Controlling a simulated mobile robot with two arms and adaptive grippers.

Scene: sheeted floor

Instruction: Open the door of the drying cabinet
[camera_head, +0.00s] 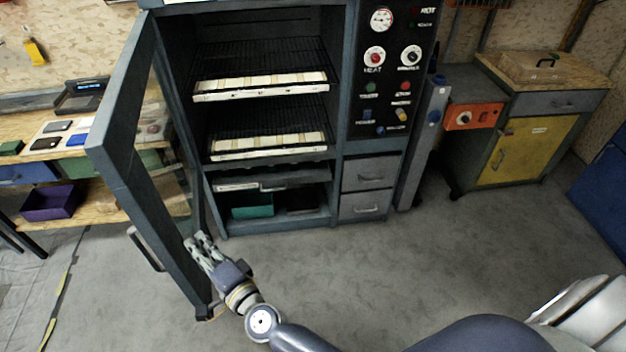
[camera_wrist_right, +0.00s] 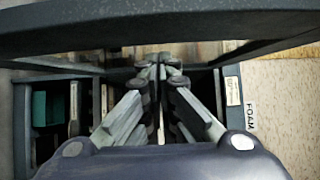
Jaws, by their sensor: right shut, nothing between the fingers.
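The drying cabinet (camera_head: 338,148) stands in the middle of the head view. Its door (camera_head: 124,160) is swung wide open to the left, and the racks inside are exposed. The door handle (camera_head: 146,250) is on the door's outer side, low down. My right gripper (camera_head: 197,244) is shut and empty at the inner side of the door, near its lower part; I cannot tell whether it touches the door. In the right wrist view the shut fingers (camera_wrist_right: 160,65) point toward the cabinet, with a dark frame bar (camera_wrist_right: 150,28) across the top. My left gripper is not in view.
Inside the cabinet are two wire racks with pale strips (camera_head: 262,85). A workbench with a purple bin (camera_head: 52,202) stands left, beyond the door. A cart with a yellow door (camera_head: 532,150) stands right. The grey floor (camera_head: 400,265) before the cabinet is clear.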

